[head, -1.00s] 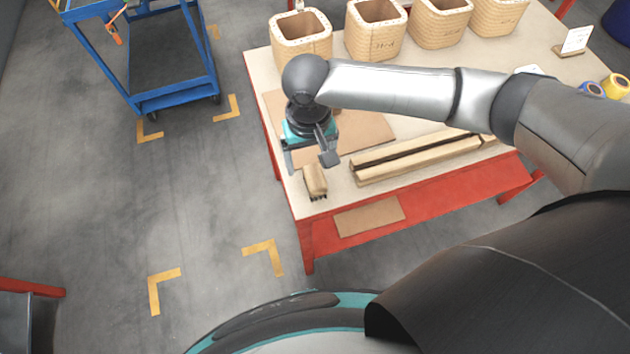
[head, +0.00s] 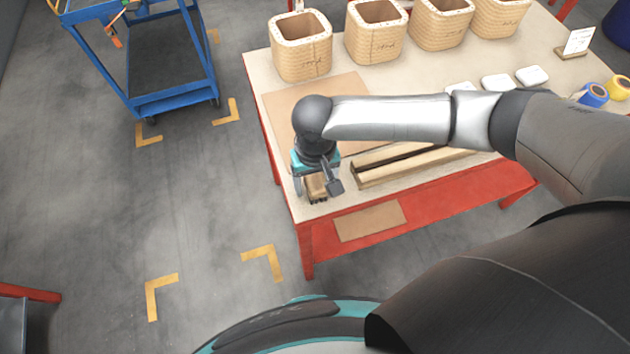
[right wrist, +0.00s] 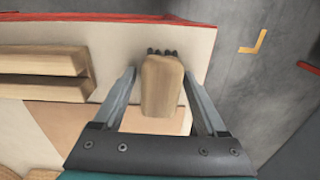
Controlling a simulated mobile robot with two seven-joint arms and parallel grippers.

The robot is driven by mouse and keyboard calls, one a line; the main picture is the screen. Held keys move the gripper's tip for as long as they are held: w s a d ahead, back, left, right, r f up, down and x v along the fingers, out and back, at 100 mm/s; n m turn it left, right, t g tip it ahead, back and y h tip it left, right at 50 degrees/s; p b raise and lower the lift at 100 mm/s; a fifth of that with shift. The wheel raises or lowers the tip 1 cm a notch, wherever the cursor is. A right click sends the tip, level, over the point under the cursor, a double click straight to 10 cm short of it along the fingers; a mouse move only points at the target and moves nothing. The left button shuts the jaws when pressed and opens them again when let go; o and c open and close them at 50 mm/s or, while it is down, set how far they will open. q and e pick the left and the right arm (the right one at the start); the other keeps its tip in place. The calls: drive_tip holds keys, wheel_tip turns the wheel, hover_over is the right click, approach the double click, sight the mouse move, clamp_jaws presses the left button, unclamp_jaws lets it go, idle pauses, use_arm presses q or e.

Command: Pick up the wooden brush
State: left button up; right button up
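The wooden brush (head: 315,186) lies near the front left corner of the table, partly hidden under my right gripper in the head view. It has a light wooden body and dark bristles at one end. In the right wrist view the brush (right wrist: 161,86) lies between the two fingers of my right gripper (right wrist: 160,84), with a gap on each side. The right gripper (head: 317,190) is open, pointing down over the brush, and does not hold it. My left gripper is not in view.
The table (head: 255,75) has red edges. Long wooden strips (head: 400,163) lie right of the brush, close to the gripper. A brown board (head: 350,88) lies behind the gripper. A blue cart (head: 175,103) stands on the floor at left.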

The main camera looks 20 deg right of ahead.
sight(315, 179)
clamp_jaws()
idle(0.4)
drive_tip(key=shift+r, duration=0.15)
wheel_tip(315, 179, up, 20)
drive_tip(key=p, duration=0.5)
